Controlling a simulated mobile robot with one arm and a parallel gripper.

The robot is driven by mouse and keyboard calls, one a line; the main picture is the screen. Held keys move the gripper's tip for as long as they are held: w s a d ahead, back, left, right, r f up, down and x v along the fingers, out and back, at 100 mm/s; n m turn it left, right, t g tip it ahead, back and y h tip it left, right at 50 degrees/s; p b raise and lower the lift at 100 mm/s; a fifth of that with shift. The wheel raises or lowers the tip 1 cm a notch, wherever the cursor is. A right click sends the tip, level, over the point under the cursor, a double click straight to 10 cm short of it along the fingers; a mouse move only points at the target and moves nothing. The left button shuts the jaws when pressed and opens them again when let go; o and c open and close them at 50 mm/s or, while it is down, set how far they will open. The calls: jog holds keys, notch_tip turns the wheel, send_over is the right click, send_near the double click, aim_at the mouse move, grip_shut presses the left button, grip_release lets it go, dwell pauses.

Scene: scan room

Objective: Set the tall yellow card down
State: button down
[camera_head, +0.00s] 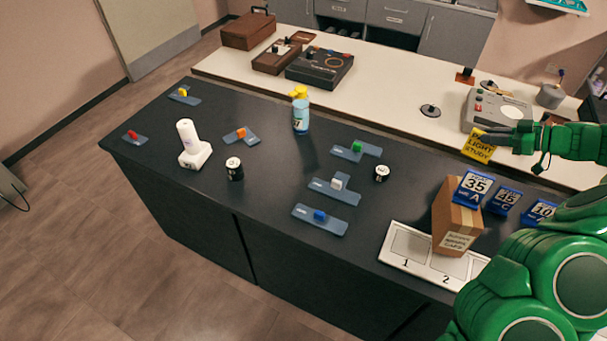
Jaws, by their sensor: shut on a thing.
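The yellow card (478,147), lettered "LIGHT STUDY", hangs tilted from my gripper (497,139) at the right of the head view. My gripper is shut on the card's upper right part. The card appears to be in the air, in front of the white back counter and above the far side of the dark counter (270,197). Its gap to the surfaces is hard to judge. My green arm comes in from the right.
A white tray (391,257) marked 1 and 2 lies at the front edge. A brown box (446,227) stands by its slot 2, beside several blue numbered cards (472,188). Blue plates with coloured blocks (320,220), a spray bottle (301,117) and a white device (196,155) stand further left.

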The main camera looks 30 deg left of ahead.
jog(key=s+a+n+g, duration=0.2)
jog(key=s+a, duration=0.5)
jog(key=a, duration=0.6)
jog(key=s+a+n+g, duration=0.1)
jog(key=s+a, duration=0.6)
jog(key=a, duration=0.6)
jog(key=s+a+r+n+g, duration=0.2)
jog(key=s+a, duration=0.6)
jog(key=s, duration=0.3)
jog(key=s+a+r+n+g, duration=0.1)
jog(key=s+a+n+g, duration=0.1)
jog(key=s+a, duration=0.75)
jog(key=shift+h, duration=0.4)
jog(key=shift+w+a+f, duration=1.3)
jog(key=shift+a+f, duration=0.1)
jog(key=shift+f, duration=0.7)
jog(key=shift+w+a+f, duration=1.3)
jog(key=shift+a+f, duration=0.05)
jog(key=shift+f, duration=0.8)
jog(key=shift+w+a+f, duration=1.3)
jog(key=shift+a+f, duration=0.1)
jog(key=shift+f, duration=0.7)
jog(key=shift+f, duration=0.1)
jog(key=c, duration=1)
grip_release()
